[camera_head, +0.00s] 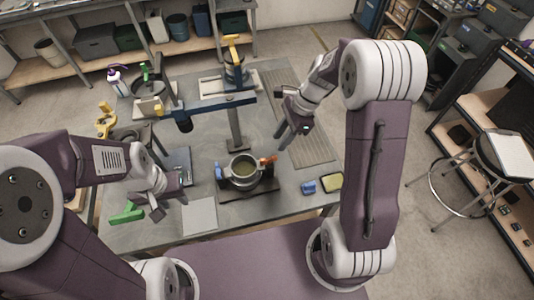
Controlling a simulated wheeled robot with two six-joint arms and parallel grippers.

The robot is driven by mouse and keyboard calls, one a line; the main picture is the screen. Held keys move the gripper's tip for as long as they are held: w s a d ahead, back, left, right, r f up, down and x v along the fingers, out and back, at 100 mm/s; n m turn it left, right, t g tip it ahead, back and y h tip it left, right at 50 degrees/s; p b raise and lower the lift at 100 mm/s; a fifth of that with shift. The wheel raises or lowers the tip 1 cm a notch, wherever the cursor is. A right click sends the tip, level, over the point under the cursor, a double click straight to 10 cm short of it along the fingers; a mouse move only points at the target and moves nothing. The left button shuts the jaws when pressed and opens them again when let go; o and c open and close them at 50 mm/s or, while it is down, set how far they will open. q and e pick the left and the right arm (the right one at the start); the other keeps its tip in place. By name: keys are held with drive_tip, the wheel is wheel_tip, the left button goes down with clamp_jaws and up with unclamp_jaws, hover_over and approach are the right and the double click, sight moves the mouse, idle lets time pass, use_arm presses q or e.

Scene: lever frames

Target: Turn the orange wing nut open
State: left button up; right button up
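A small orange piece (268,160), which looks like the wing nut, sits at the upper right of a round metal pot-like vessel (244,170) on a dark stand. It is small, so its exact turn cannot be told. My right gripper (281,131) is above and to the right of the orange piece, apart from it, pointing down; its finger gap is not clear. My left gripper (171,198) is left of the vessel, near a green piece (128,213), with its fingers spread and nothing seen between them.
A blue piece (218,171) stands left of the vessel. A blue block (308,187) and a yellow-topped block (331,181) lie to the right. A grey plate (199,215) lies front left.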

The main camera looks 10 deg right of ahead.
sight(267, 160)
drive_tip(key=x, duration=0.8)
drive_tip(key=shift+s+a+r, duration=0.15)
drive_tip(key=shift+a+r, duration=0.05)
drive_tip(key=shift+a, duration=0.1)
drive_tip(key=shift+f, duration=0.4)
clamp_jaws()
